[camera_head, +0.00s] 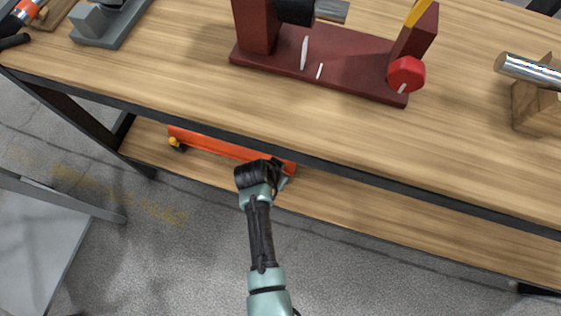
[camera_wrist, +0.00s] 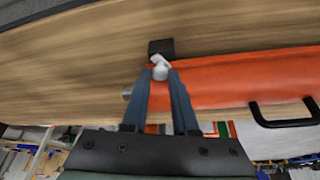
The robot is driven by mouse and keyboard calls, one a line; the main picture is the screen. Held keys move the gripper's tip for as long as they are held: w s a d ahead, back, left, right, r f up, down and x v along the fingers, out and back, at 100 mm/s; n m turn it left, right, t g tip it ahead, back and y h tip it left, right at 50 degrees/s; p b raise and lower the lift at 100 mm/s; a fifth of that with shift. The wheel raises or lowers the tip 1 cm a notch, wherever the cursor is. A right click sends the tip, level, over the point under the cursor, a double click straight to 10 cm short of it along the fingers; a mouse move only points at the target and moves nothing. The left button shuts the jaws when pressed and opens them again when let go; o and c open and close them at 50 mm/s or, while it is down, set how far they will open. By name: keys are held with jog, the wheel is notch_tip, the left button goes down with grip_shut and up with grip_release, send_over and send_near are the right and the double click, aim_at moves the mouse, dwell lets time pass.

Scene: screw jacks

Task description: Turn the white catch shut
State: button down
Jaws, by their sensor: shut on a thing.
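The white catch (camera_wrist: 160,67) shows in the wrist view in front of a small black block (camera_wrist: 161,48), at the left end of an orange case (camera_wrist: 240,78). My gripper (camera_wrist: 160,76) is shut on the catch, with one blue-grey finger on each side of it. In the head view the orange case (camera_head: 215,145) lies on the lower shelf, and my gripper (camera_head: 279,176) is at its right end. The catch is hidden there behind my arm and the table edge. I cannot tell how far the catch is turned.
The wooden tabletop (camera_head: 170,60) overhangs the lower shelf (camera_head: 400,222). A dark red stand (camera_head: 330,62) and a wooden block (camera_head: 537,108) with a metal rod are on top. A black handle (camera_wrist: 283,121) sticks out from the case. The shelf right of my gripper is clear.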

jog(key=m+g, duration=0.1)
jog(key=m, duration=0.1)
jog(key=m+h, duration=0.1)
jog(key=m, duration=0.2)
jog(key=shift+w+a+m+g+b, duration=0.15)
jog(key=shift+m+g+b, duration=0.15)
jog(key=shift+g+b, duration=0.1)
dwell(0.3)
jog(key=c, duration=1)
grip_release()
jog(key=shift+r, duration=0.1)
jog(key=p+v, duration=0.3)
jog(key=v, duration=0.3)
jog(key=s+a, duration=0.1)
jog(key=a, duration=0.2)
jog(key=s+a, duration=0.2)
jog(key=a, duration=0.2)
jog(key=s+a+f+p, duration=0.1)
jog(key=s+a, duration=0.1)
jog(key=a, duration=0.1)
jog(key=shift+a+f, duration=0.1)
jog(key=shift+a, duration=0.25)
